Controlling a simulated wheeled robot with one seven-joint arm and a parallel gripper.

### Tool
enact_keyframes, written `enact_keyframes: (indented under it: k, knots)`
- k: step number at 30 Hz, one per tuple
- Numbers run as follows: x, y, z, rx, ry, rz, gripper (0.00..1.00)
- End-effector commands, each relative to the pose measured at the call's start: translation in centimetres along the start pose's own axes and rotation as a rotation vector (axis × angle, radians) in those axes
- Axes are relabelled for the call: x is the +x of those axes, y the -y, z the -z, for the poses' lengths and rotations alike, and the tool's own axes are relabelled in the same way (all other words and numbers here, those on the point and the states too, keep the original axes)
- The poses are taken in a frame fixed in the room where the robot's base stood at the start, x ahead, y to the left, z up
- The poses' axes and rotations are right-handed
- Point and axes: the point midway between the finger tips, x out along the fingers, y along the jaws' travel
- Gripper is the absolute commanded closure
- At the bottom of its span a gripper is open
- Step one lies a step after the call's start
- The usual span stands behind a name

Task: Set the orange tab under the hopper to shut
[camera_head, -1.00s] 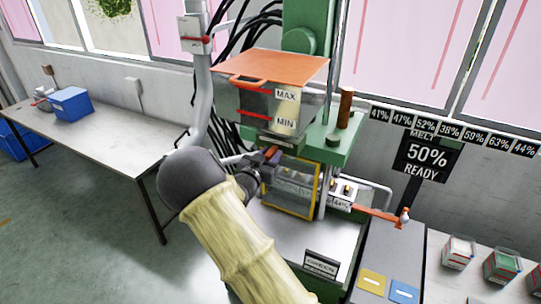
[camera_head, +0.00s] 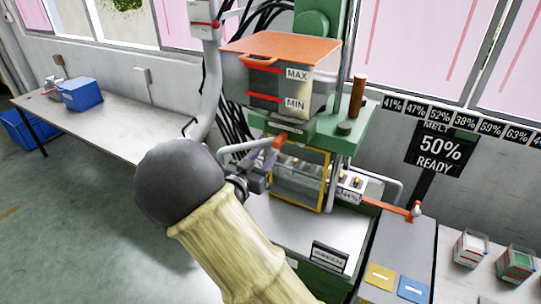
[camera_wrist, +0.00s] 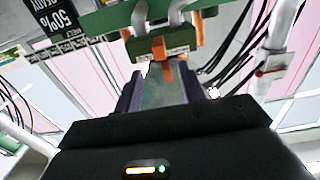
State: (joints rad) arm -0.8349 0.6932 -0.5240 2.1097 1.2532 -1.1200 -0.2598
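The orange tab (camera_head: 280,140) sits under the hopper (camera_head: 268,88), at the front of a green block. In the wrist view the orange tab (camera_wrist: 158,47) stands on the green block, with small pale labels beside it that are too small to read. I cannot tell which setting it is at. My gripper (camera_head: 266,163) is just below and left of the tab, apart from it in the head view. In the wrist view my gripper (camera_wrist: 165,82) points up toward the tab, its two fingers apart with nothing clearly held between them.
A yellow-framed guard (camera_head: 300,180) and a grey pipe lie close to my gripper. An orange lever (camera_head: 390,207) is to the right. A sign reads 50% READY (camera_head: 438,152). A side table (camera_head: 115,120) with a blue bin (camera_head: 82,94) stands at left.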

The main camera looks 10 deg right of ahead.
Motion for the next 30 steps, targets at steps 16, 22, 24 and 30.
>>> enact_keyframes:
  k: [16,22,24,30]
  knots:
    - [-7.1,0.0,0.0,-0.001,0.0,-0.001,0.6]
    - [-7.0,0.0,0.0,-0.001,0.0,0.0,0.6]
    - [-7.0,0.0,0.0,-0.001,0.0,0.0,0.6]
    - [-6.6,0.0,-0.3,0.003,0.028,0.018,0.6]
